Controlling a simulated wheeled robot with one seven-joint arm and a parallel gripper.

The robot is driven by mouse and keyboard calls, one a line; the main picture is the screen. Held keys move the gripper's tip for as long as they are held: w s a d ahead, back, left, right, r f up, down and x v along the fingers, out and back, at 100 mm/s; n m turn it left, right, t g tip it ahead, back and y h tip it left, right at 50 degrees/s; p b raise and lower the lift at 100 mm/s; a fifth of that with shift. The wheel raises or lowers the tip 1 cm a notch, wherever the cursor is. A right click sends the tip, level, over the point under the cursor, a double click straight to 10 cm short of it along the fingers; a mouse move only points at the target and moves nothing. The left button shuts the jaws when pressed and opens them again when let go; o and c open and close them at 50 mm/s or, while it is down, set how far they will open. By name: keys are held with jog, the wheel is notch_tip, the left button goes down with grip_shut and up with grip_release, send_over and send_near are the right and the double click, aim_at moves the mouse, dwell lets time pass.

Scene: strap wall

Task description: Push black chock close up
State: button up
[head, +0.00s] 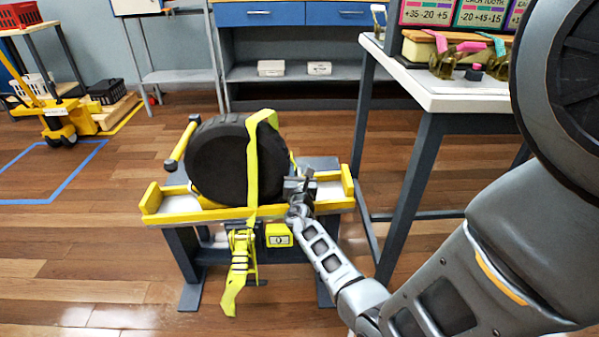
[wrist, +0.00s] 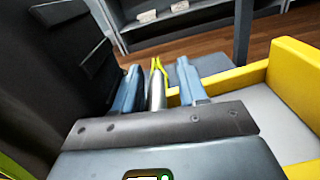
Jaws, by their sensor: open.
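A black wheel (head: 222,160) stands upright on a yellow-railed stand (head: 190,216), with a yellow strap (head: 252,165) over it. In the wrist view the wheel's dark tread (wrist: 55,60) fills the left side. My gripper (head: 303,183) is at the right side of the wheel, low over the stand's bed. In the wrist view its two blue-grey fingers (wrist: 158,85) are open, with a grey piece and yellow strap end showing between or beyond them. I cannot make out the black chock clearly; it may be hidden by my gripper or the wheel.
A yellow end stop (wrist: 298,75) bounds the stand's pale bed (wrist: 270,120) at the right. A ratchet (head: 240,250) and strap tail hang at the front beside a yellow box (head: 278,236). A workbench (head: 450,95) stands close at the right.

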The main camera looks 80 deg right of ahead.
jog(key=shift+w+a+r, duration=0.15)
jog(key=shift+w+r, duration=0.1)
jog(key=shift+w, duration=0.05)
jog(key=p+v, duration=0.1)
jog(key=v, duration=0.6)
jog(key=shift+a, duration=0.25)
jog(key=shift+s+a+f, duration=0.1)
jog(key=shift+a+f, duration=0.05)
jog(key=shift+f, duration=0.05)
jog(key=shift+f, duration=0.1)
